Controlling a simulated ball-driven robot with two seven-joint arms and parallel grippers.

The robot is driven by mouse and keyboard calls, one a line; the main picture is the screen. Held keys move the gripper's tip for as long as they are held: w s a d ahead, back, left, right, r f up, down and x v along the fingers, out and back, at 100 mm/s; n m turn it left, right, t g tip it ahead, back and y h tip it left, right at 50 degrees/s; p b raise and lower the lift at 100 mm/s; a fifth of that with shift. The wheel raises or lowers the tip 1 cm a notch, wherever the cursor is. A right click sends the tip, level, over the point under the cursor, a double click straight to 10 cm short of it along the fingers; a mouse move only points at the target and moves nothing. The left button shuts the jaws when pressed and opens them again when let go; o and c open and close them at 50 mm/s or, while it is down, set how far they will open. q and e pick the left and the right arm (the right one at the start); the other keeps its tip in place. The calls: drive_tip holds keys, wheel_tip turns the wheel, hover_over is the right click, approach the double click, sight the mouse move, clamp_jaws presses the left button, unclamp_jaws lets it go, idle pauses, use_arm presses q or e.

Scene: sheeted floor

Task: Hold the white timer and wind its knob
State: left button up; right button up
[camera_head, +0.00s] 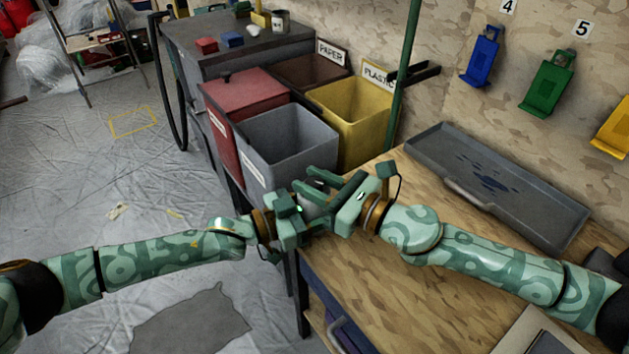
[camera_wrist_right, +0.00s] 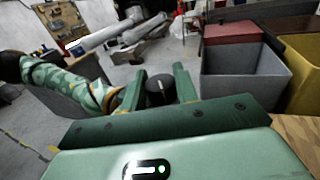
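The white timer (camera_head: 312,211) shows only as a small pale patch between my two grippers in the head view; the hands hide most of it. My left gripper (camera_head: 309,222) is shut around it and holds it in the air by the bench's left edge. My right gripper (camera_head: 323,187) faces it from the right, fingers apart. In the right wrist view the dark round knob (camera_wrist_right: 160,89) sits between the right fingers (camera_wrist_right: 158,88). The fingers are close on either side; I cannot tell whether they touch it.
The wooden bench (camera_head: 385,290) is below the right arm, with a grey tray (camera_head: 440,143) at its back. A grey bin (camera_head: 247,140), red bin (camera_head: 240,90) and yellow bin (camera_head: 385,105) stand behind the hands. A green post (camera_head: 404,80) rises beside them. Sheeted floor lies left.

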drive_tip(key=o, duration=0.4)
drive_tip(key=v, duration=1.2)
drive_tip(key=shift+d, duration=0.1)
use_arm(q)
drive_tip(key=o, duration=1.1)
drive_tip(key=shift+o, duration=0.2)
drive_tip(key=shift+a, duration=0.1)
